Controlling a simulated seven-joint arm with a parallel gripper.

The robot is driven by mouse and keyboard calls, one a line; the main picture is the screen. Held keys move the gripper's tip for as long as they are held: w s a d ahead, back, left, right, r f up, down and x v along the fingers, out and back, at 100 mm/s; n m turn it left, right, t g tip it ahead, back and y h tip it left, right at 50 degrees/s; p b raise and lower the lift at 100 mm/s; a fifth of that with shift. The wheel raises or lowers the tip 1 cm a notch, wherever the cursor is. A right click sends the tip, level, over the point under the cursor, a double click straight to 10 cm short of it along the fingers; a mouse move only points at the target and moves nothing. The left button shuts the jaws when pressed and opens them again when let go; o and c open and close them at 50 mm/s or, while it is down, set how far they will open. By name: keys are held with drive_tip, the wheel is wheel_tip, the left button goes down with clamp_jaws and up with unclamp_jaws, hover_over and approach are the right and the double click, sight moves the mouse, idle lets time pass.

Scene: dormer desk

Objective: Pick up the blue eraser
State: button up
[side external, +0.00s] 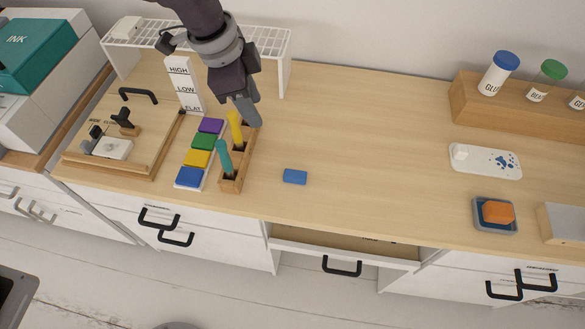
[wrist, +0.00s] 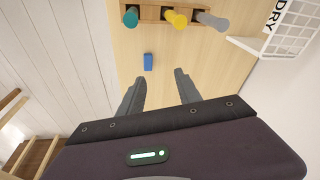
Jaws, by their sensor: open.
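The blue eraser (side external: 295,177) is a small blue block lying flat on the wooden desk, right of the wooden holder. It also shows in the wrist view (wrist: 148,62), ahead of my fingers and between their lines, nearer the left finger. My gripper (wrist: 160,83) is open and empty, with its two grey fingers apart. In the side view my gripper (side external: 248,112) hangs above the desk behind the holder, up and left of the eraser and apart from it. One finger is hard to make out there.
A wooden holder (side external: 232,183) with teal and yellow handled tools stands left of the eraser, beside a strip of coloured blocks (side external: 203,142). A white wire rack (side external: 262,42) stands behind. An orange block (side external: 498,212) sits in a grey tray at right. A drawer (side external: 345,246) is open in front.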

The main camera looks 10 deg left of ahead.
sight(295, 175)
drive_tip(key=d+f+m, duration=0.1)
drive_tip(key=d+f, duration=0.1)
drive_tip(key=f, duration=0.5)
drive_tip(key=d+f+m, duration=0.2)
drive_tip(key=d+f, duration=0.1)
drive_tip(key=f, duration=0.4)
drive_tip(key=d+f+m, duration=0.1)
drive_tip(key=d+f, duration=0.2)
drive_tip(key=f, duration=0.4)
drive_tip(key=shift+s+m+y, duration=0.15)
drive_tip(key=shift+m+y, duration=0.25)
clamp_jaws()
